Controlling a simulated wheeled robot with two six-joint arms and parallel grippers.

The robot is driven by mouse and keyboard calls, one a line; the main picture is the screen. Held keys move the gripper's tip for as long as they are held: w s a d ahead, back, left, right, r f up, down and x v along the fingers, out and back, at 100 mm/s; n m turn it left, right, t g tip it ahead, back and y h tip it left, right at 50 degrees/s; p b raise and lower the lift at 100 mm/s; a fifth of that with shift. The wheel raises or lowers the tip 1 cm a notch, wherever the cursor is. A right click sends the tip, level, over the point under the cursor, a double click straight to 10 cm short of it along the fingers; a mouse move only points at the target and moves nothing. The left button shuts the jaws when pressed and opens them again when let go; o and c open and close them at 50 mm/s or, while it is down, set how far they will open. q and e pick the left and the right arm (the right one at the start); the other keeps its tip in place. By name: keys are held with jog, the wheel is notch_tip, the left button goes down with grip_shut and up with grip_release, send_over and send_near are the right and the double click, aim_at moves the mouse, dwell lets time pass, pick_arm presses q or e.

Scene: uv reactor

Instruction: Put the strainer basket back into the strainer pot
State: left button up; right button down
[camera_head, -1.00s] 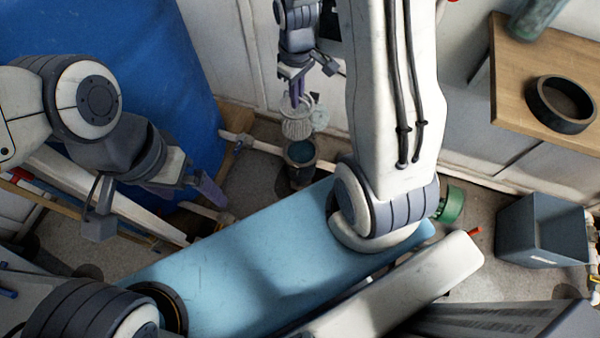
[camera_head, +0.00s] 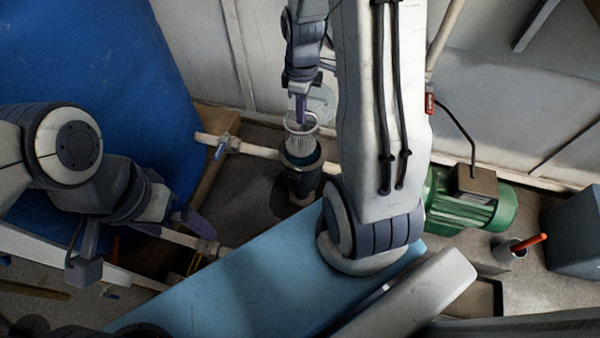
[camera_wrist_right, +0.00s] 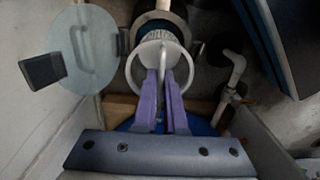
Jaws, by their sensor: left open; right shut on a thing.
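The strainer basket (camera_head: 300,143) is a pale mesh cylinder with a ring-shaped rim and a handle. My right gripper (camera_head: 301,118) is shut on its handle from above. In the right wrist view the purple fingers (camera_wrist_right: 163,85) pinch the handle inside the basket's white rim (camera_wrist_right: 131,68). The strainer pot (camera_head: 301,184) is a dark, open-topped upright vessel on the floor-level pipe run. The basket's lower end overlaps the pot's mouth; how deep it sits is unclear. The pot's rim also shows in the right wrist view (camera_wrist_right: 180,18). My left gripper (camera_head: 192,222) is open and empty at left, away from the pot.
A translucent round lid (camera_head: 323,101) lies behind the basket, near the wall. White pipe with a blue-handled valve (camera_head: 221,145) runs left of the pot. A blue tank (camera_head: 90,75) fills the left. A green motor (camera_head: 470,203) and a cup (camera_head: 508,249) stand right.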

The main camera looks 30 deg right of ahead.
aim_at(302, 153)
notch_tip(302, 153, down, 14)
jog(key=b, duration=0.8)
jog(key=shift+s+d+r, duration=0.1)
jog(key=shift+d, duration=0.05)
notch_tip(302, 153, down, 4)
jog(key=b, duration=0.3)
jog(key=shift+r, duration=0.15)
jog(key=c, duration=1)
grip_release()
